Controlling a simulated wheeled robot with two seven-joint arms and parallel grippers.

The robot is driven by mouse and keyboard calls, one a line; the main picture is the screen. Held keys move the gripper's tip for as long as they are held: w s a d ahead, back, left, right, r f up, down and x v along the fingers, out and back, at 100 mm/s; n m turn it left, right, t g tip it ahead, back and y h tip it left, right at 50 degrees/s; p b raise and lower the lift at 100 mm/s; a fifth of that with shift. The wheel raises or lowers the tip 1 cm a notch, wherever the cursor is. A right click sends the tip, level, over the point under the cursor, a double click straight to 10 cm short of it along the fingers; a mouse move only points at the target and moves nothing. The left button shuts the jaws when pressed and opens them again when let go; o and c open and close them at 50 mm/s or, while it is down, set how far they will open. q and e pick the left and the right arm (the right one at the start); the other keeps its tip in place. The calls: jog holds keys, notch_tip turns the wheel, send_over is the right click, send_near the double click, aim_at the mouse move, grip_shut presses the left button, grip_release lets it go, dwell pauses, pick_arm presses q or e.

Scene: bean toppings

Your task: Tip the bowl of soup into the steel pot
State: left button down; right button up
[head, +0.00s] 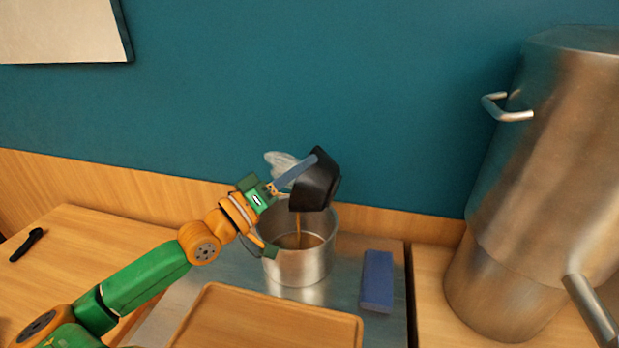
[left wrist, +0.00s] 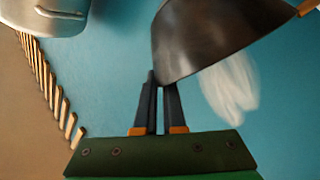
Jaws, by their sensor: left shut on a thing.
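A black bowl (head: 315,184) is tilted steeply over the steel pot (head: 299,264). A thin brown stream of soup (head: 298,226) falls from its lower edge into the pot, where brown liquid shows. My left gripper (head: 292,174) is shut on the bowl's rim and holds it above the pot. In the left wrist view, the dark bowl (left wrist: 205,38) rises above the closed fingers (left wrist: 158,88). The bowl's inside is hidden in both views. My right gripper is in neither view.
A wooden tray (head: 265,325) lies in front of the pot. A blue block (head: 377,281) lies right of the pot on the metal surface. A large steel urn (head: 545,180) stands at the right. A black-handled object (head: 27,244) lies at far left. White vapour (head: 283,163) shows behind the bowl.

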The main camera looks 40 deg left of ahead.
pick_arm(q)
jog(key=shift+s+a+f+n+t+y+b, duration=0.15)
jog(key=shift+s+a+f+n+t+b, duration=0.15)
jog(key=shift+a+n+b, duration=0.45)
jog(key=shift+s+a+f+n+t+y+b, duration=0.1)
jog(key=shift+a+f+n+t+y+b, duration=0.2)
jog(key=shift+b, duration=0.85)
jog(key=shift+s+a+f+n+t+y+b, duration=0.1)
jog(key=shift+s+a+n+t+y+b, duration=0.1)
jog(key=shift+a+n+y+b, duration=0.3)
jog(key=shift+s+a+f+n+t+y+b, duration=0.2)
jog(key=shift+a+n+b, duration=0.35)
jog(key=shift+n, duration=0.4)
jog(key=shift+s+a+r+n+t+y+b, duration=0.1)
jog(key=shift+s+a+n+y+b, duration=0.2)
jog(key=shift+a+n, duration=0.4)
